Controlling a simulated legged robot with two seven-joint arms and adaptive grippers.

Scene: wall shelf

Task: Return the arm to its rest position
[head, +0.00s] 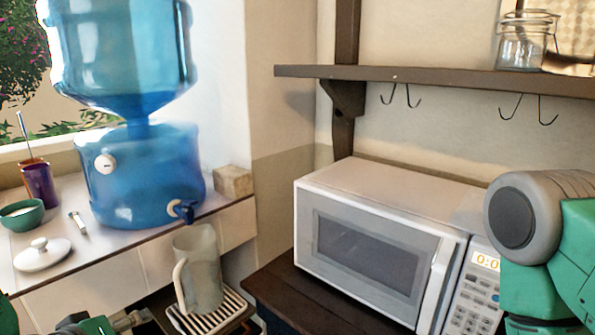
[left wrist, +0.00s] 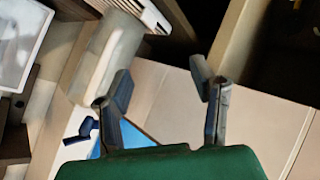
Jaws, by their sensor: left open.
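My left gripper (left wrist: 162,85) is open in the left wrist view, with nothing between its two fingers. In the head view only a small part of my left arm and gripper (head: 125,321) shows at the bottom left edge, low and in front of the counter. A pale jug (head: 199,268) with a handle stands upright on a slatted rack (head: 234,301). The jug also shows beside the left finger in the left wrist view (left wrist: 105,60); I cannot tell whether they touch. My right arm shows at the right edge of the head view, but its gripper is not visible.
A blue water dispenser (head: 140,175) stands on the tiled counter with a green bowl (head: 22,216), a purple cup (head: 39,185) and a white lid (head: 42,256). A white microwave (head: 370,245) sits on a dark surface beneath a wall shelf (head: 430,80) holding a glass jar (head: 524,42).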

